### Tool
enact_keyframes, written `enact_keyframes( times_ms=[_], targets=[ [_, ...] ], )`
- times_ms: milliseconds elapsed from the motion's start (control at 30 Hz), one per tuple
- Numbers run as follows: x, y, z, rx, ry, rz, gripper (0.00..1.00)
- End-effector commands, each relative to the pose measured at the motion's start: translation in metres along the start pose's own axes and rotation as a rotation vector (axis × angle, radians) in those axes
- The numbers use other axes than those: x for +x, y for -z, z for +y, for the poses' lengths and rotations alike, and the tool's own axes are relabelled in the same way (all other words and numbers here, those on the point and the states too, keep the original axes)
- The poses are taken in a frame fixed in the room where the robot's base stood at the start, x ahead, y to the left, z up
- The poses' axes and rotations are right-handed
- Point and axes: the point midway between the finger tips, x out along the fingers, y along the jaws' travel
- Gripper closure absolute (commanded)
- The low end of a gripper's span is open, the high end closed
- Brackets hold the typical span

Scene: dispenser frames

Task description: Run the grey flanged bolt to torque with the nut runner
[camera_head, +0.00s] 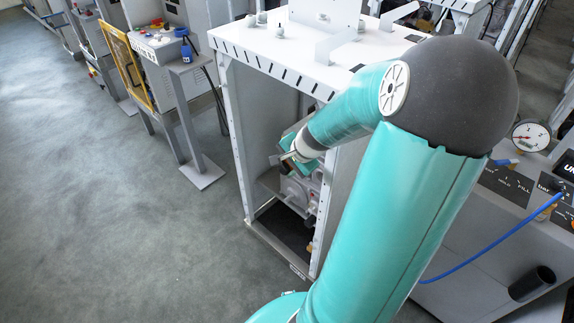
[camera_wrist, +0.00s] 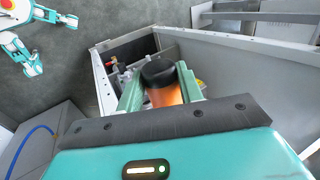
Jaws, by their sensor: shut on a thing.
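My gripper (camera_wrist: 159,82) is shut on a tool with a black round end and an orange body, which looks like the nut runner (camera_wrist: 164,95). Its green fingers press on both sides of the tool. In the head view my gripper (camera_head: 294,152) is small and partly turned away, inside the open front of the white dispenser frame (camera_head: 237,150). The working end of the tool is hidden. I cannot pick out the grey flanged bolt; metal parts (camera_wrist: 122,75) inside the frame are partly covered by the tool and fingers.
The frame's side walls (camera_wrist: 235,60) stand close to my gripper. Grey fittings (camera_head: 279,32) stand on its slotted top plate. A bench with a pressure gauge (camera_head: 531,137) and blue hose (camera_head: 490,241) is at right. The floor (camera_head: 110,200) at left is clear.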

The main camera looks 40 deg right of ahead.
Motion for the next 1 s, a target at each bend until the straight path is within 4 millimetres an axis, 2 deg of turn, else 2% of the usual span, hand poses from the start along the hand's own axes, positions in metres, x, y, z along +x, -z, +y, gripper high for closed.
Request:
enact_keyframes(
  times_ms=[1000],
  targets=[
    [0.0,0.011,-0.001,0.0,0.001,0.0,1.0]
  ],
)
